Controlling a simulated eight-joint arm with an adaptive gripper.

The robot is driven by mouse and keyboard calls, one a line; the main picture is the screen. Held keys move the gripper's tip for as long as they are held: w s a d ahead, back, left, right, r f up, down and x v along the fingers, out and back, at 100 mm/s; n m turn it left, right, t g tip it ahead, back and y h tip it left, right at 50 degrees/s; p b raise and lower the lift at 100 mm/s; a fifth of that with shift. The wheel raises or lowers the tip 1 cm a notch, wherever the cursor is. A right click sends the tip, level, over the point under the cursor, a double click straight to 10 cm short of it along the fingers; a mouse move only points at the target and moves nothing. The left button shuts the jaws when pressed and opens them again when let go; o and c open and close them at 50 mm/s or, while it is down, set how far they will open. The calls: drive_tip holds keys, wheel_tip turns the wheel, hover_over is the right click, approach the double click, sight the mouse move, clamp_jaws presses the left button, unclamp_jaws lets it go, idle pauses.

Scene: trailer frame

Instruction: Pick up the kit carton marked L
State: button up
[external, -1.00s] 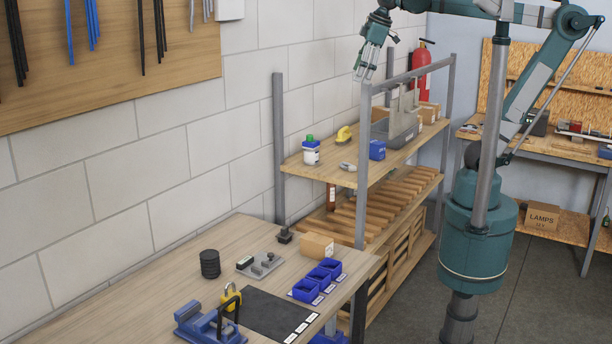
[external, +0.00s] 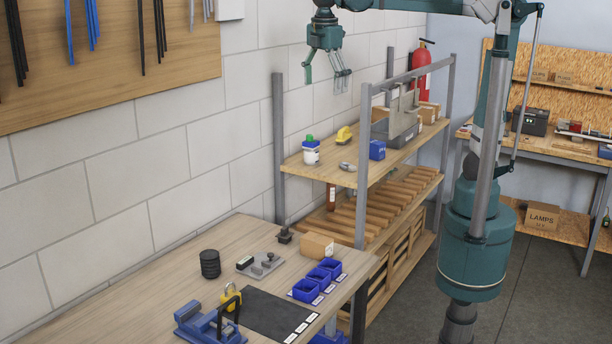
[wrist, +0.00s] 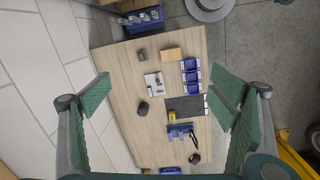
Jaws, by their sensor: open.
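A small brown carton (external: 317,246) stands on the workbench behind the blue bins; it also shows in the wrist view (wrist: 171,54). I cannot read a letter L on it. More small cartons (external: 428,112) sit at the far end of the shelf's top board, too small to read. My gripper (external: 325,78) is open and empty, pointing down, high above the near end of the shelf and well above the workbench. In the wrist view its fingers (wrist: 165,100) are spread wide on both sides of the workbench.
The workbench (external: 140,290) also holds blue bins (external: 318,279), a dark mat (external: 270,315), a blue vise (external: 205,325), a yellow padlock (external: 230,297) and a black cylinder (external: 210,264). A shelf post (external: 363,165) rises beside the bench. A box marked LAMPS (external: 541,217) sits at right.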

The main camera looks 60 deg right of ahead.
drive_tip(key=s+a+f+n+h, duration=0.1)
drive_tip(key=a+f+n, duration=0.1)
drive_tip(key=a, duration=0.5)
hover_over(316, 239)
drive_tip(key=shift+g, duration=0.3)
drive_tip(key=f, duration=4.8)
drive_tip(key=shift+a+f+b, duration=0.2)
drive_tip(key=shift+a+b, duration=0.05)
drive_tip(key=shift+b, duration=0.15)
drive_tip(key=shift+f, duration=0.45)
drive_tip(key=shift+f, duration=0.1)
drive_tip(key=shift+d+f, duration=0.25)
drive_tip(key=shift+f, duration=0.95)
drive_tip(key=shift+d+f, duration=0.2)
drive_tip(key=shift+f, duration=1.1)
drive_tip(key=shift+d+f, duration=0.15)
drive_tip(key=shift+f, duration=1.1)
drive_tip(key=shift+c, duration=0.2)
drive_tip(key=c, duration=1.1)
